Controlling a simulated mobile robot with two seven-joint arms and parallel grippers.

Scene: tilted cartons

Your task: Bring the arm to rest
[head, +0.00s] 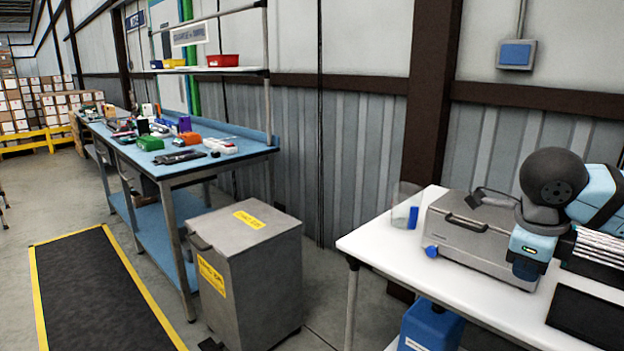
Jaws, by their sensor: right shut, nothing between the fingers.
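My right arm comes in from the right edge, with a round black joint and light-blue links, bent over the white table (388,245). My right gripper (525,270) is the dark tip pointing down below the light-blue wrist. It is shut and empty, in front of the right end of a grey metal case (470,232). I cannot tell whether it touches the case or the table. The finger detail is small and dark. My left gripper is not in view.
A clear container with a blue part (407,207) stands left of the case. A black flat panel (588,318) lies at the table's front right. A blue jug (430,328) is below. A grey bin (252,280) and a cluttered blue workbench (225,160) stand left.

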